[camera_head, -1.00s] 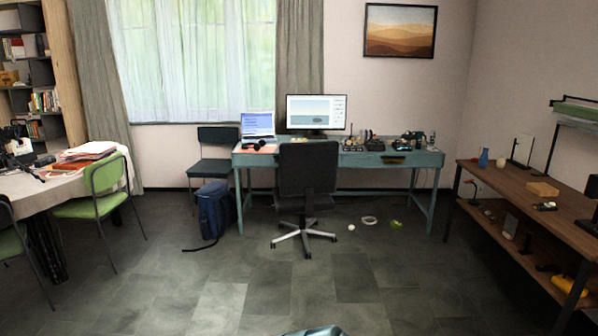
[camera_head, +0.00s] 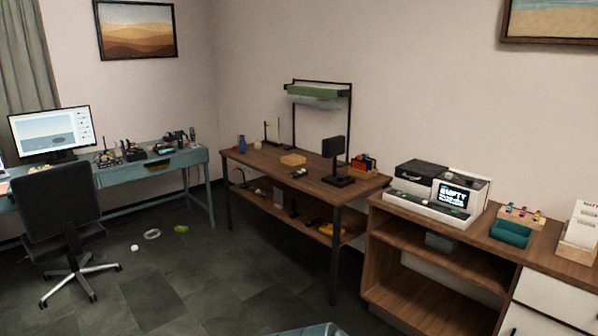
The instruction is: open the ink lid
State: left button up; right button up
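A white and dark printer-like machine (camera_head: 432,196) stands on the wooden cabinet (camera_head: 392,210) at the right. Its small black screen (camera_head: 453,194) shows white text that seems to include "EMPTY". A dark flat cover (camera_head: 424,173) is on its left top part and looks shut. A pale panel rises behind its right part. I cannot tell which part is the ink lid. Neither of my grippers is in view.
A small wooden rack (camera_head: 517,218) with coloured pieces and a teal tray (camera_head: 510,234) stand right of the machine. A brown workbench (camera_head: 262,172) is to its left. An office chair (camera_head: 58,215) stands at the far left. The floor in front of the workbench is mostly clear.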

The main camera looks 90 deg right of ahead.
aim_at(421, 173)
jog(key=z, duration=3.5)
